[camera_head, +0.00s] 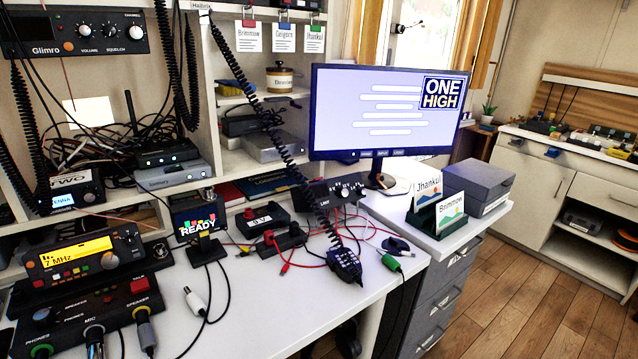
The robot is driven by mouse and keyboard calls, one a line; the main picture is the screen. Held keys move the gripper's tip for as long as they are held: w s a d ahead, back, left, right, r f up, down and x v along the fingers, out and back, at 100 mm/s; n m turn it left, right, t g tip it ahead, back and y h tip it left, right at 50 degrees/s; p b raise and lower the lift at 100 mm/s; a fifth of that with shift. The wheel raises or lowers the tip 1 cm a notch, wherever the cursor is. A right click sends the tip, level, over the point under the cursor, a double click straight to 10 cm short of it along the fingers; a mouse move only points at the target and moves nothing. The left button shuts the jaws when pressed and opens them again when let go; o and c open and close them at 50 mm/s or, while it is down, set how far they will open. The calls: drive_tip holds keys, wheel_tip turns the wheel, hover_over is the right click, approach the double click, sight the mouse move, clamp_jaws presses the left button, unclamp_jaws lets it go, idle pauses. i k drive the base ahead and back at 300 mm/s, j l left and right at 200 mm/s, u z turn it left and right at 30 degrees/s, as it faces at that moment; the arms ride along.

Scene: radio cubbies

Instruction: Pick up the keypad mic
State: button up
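The keypad mic (345,264) is a small dark handset with light keys on its face. It lies on the white desk (265,312), close to its right front edge. A black coiled cord (270,125) runs from the upper left of the picture down toward it, passing in front of the shelves. No part of my gripper shows in this view, so whether it is open or shut is hidden.
Red leads and a green-tipped cable (391,263) lie close to the mic. A black box with knobs (335,190) stands behind it. A monitor (385,110) and card holder (436,212) stand to the right. Wooden floor (500,295) is clear at lower right.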

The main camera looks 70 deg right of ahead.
sight(340, 269)
drive_tip(key=z, duration=1.9)
